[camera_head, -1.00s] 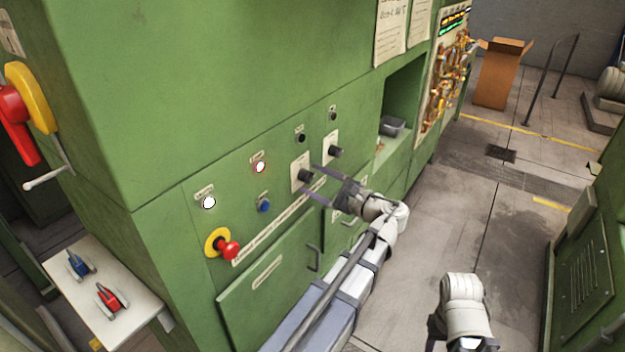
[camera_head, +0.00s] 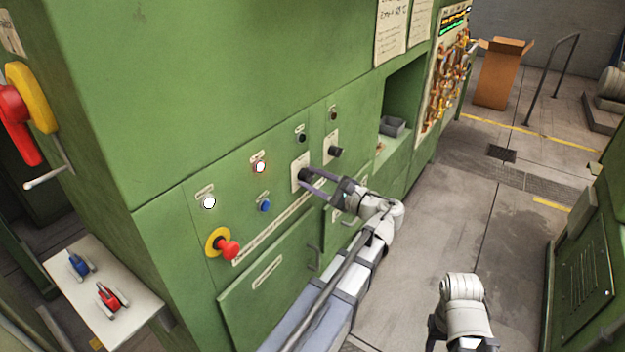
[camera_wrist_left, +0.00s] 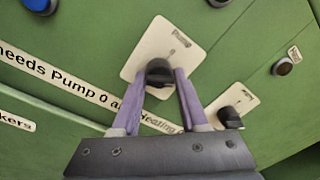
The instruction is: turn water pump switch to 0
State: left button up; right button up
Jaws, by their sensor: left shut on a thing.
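The water pump switch is a black rotary knob (camera_head: 304,174) on a pale plate (camera_head: 297,163) on the green machine's front. In the left wrist view the knob (camera_wrist_left: 158,72) sits on a plate (camera_wrist_left: 176,47) labelled "Pump". My left gripper (camera_head: 309,177) is shut on this knob, with one purple-grey finger on each side of it. In the left wrist view the gripper (camera_wrist_left: 161,84) reaches the knob from below. The fingers partly hide the knob's sides, and I cannot read its exact setting. My right arm (camera_head: 463,302) shows at the lower right, but its gripper is not visible.
A similar black knob (camera_head: 336,152) is right of the switch. A red emergency button (camera_head: 229,250), blue button (camera_head: 265,205) and two lit lamps (camera_head: 209,202) are to the left. A door handle (camera_head: 314,258) protrudes below.

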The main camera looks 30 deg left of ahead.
pick_arm(q)
jog(key=shift+s, duration=0.1)
grip_shut()
jog(key=shift+f+n, duration=0.1)
jog(key=shift+n, duration=0.2)
jog(key=n, duration=0.5)
jog(key=n+b, duration=0.1)
jog(key=n, duration=0.5)
jog(key=shift+n+g+y, duration=0.3)
jog(key=o, duration=1)
grip_release()
jog(key=shift+s+d+f+b, duration=0.1)
jog(key=shift+s+d+b, duration=0.1)
jog(key=shift+d, duration=1.8)
jog(key=shift+s+d+b, duration=0.15)
jog(key=shift+d, duration=1.8)
